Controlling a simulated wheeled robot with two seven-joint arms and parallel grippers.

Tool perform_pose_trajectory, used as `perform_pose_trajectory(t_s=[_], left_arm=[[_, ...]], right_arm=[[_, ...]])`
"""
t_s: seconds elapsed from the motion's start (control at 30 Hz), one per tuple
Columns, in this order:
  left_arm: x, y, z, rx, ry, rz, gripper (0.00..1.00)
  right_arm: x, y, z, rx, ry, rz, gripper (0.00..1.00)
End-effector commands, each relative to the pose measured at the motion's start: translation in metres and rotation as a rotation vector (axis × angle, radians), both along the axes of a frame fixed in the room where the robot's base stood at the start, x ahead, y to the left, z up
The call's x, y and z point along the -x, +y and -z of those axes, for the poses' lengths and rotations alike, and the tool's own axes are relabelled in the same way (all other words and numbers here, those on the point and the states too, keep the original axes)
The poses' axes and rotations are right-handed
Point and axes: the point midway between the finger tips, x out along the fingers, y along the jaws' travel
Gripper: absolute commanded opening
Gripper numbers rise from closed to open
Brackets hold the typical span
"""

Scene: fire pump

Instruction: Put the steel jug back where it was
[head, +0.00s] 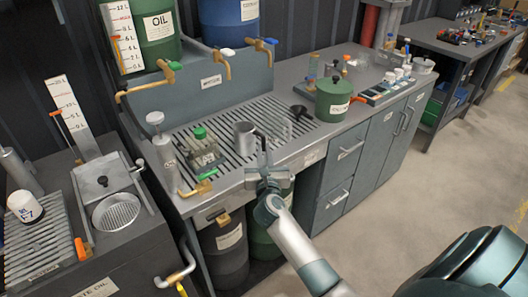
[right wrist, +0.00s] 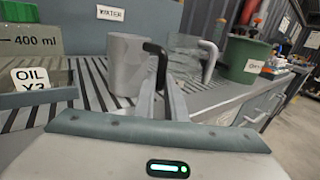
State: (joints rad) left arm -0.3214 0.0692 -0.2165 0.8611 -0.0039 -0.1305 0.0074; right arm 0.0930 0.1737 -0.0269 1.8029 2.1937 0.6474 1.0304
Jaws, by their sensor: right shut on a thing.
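The steel jug (head: 245,136) is a grey metal cup with a black handle. It appears upright over the slatted drain grate (head: 222,128), and I cannot tell whether its base touches the slats. In the right wrist view the jug (right wrist: 125,65) is just left of centre, its black handle toward my gripper. My right gripper (head: 264,163) reaches in from the counter's front edge. Its fingers (right wrist: 170,98) are shut on the handle, and they hide the handle's lower part. My left gripper is not in view.
A clear jug (right wrist: 187,50) stands close right of the steel jug. A green can (head: 333,100) and a black funnel (head: 299,111) are farther right. A green-capped oil container (head: 205,152) stands left. Taps (head: 227,66) overhang the back. Some slats between are bare.

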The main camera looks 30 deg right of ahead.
Motion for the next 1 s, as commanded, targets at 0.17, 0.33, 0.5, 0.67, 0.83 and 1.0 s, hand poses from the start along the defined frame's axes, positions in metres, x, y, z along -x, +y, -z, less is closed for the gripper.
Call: perform_pose_trajectory(t_s=[0.17,0.33,0.5,0.67,0.83,1.0], left_arm=[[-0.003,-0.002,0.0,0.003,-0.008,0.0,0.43],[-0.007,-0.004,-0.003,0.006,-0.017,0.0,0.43],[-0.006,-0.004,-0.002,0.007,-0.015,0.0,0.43],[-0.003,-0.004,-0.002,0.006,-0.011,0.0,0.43],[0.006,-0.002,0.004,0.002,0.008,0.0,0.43],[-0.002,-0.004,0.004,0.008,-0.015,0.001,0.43]], right_arm=[[0.0,0.0,0.002,-0.001,0.0,0.0,0.0],[0.0,0.0,0.002,0.0,0.0,0.0,0.3],[0.0,0.0,0.002,0.0,0.0,0.0,0.3],[0.0,0.0,0.001,0.0,0.0,0.0,0.3],[0.008,0.005,0.001,0.0,0.001,-0.001,0.3],[0.029,0.016,0.002,-0.001,0.0,0.0,0.3]])
